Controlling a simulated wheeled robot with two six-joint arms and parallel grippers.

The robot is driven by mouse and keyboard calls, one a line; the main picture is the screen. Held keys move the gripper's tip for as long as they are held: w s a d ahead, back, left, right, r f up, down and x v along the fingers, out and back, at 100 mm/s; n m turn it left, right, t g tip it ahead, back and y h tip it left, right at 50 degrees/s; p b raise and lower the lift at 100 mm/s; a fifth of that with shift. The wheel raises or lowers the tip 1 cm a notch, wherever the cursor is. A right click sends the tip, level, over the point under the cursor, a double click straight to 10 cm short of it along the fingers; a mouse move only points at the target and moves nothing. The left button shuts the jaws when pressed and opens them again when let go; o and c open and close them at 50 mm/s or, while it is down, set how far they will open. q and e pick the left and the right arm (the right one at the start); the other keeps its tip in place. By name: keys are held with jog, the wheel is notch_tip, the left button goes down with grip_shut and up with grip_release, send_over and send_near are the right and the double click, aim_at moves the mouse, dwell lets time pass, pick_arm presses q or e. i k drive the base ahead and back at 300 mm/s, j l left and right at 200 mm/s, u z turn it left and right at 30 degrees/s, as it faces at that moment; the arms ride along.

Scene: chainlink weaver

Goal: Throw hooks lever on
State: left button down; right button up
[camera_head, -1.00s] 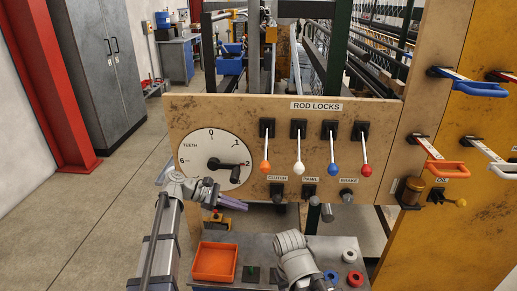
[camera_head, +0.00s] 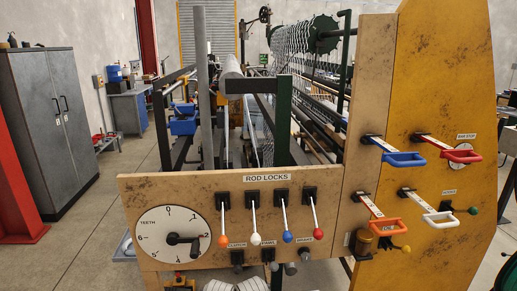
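Four large looped handles on flat arms stick out of the yellow and tan panels at the right: a blue handle (camera_head: 404,159), a red handle (camera_head: 461,156), an orange handle (camera_head: 387,224) and a white handle (camera_head: 440,219). I cannot read which one is marked as the hooks lever; a sign near the red one (camera_head: 466,136) seems to read "BAR STOP". All four arms slope down toward me. Neither gripper shows; only a pale part of my arm shows at the bottom edge.
The tan panel labelled "ROD LOCKS" (camera_head: 265,177) carries thin levers with orange, white, blue and red knobs, and a round "TEETH" dial (camera_head: 172,238). A small oil cup (camera_head: 364,241) is below the orange handle. The machine frame stands behind; a grey cabinet (camera_head: 55,125) is at the left.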

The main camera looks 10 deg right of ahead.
aim_at(473, 211)
jog(key=z, duration=1.7)
